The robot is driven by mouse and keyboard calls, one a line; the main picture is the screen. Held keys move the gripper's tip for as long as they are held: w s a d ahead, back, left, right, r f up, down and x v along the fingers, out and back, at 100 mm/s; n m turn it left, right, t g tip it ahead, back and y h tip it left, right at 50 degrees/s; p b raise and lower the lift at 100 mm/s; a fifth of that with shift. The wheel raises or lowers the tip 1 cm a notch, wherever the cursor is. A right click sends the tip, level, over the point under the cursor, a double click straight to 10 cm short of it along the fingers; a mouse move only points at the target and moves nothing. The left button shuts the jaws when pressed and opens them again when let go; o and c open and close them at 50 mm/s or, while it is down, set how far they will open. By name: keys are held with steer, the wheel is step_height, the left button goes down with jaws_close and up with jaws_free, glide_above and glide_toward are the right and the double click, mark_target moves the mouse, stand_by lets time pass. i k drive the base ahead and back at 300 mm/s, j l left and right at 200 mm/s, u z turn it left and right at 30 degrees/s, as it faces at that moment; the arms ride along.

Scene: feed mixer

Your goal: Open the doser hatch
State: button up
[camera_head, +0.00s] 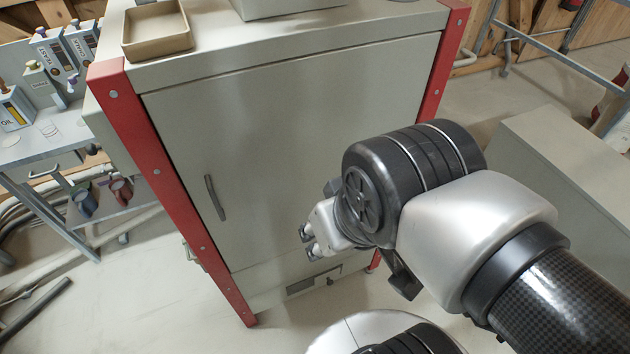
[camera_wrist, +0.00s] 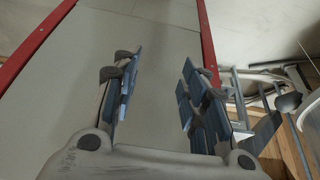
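A grey cabinet with red corner posts (camera_head: 165,165) stands ahead. Its front is a large flat grey door (camera_head: 290,130) that looks shut, with a dark curved handle (camera_head: 215,197) at its left edge. I cannot tell for sure whether this door is the doser hatch. My gripper (camera_head: 308,243) is in front of the door's lower part, to the right of the handle and apart from it. In the wrist view my gripper (camera_wrist: 160,85) has its fingers spread, with nothing between them. The grey panel (camera_wrist: 105,25) shows behind them; I cannot make out the handle there.
An open tan tray (camera_head: 157,32) sits on the cabinet top. A side table (camera_head: 45,145) with dosing bottles stands at the left. A grey box (camera_head: 570,180) stands at the right, close to my arm. The floor left of the cabinet holds pipes (camera_head: 35,305).

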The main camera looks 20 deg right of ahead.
mark_target(255, 150)
steer(key=j+z, duration=0.15)
steer(key=j, duration=1.45)
steer(key=l, duration=0.1)
steer(key=u, duration=0.05)
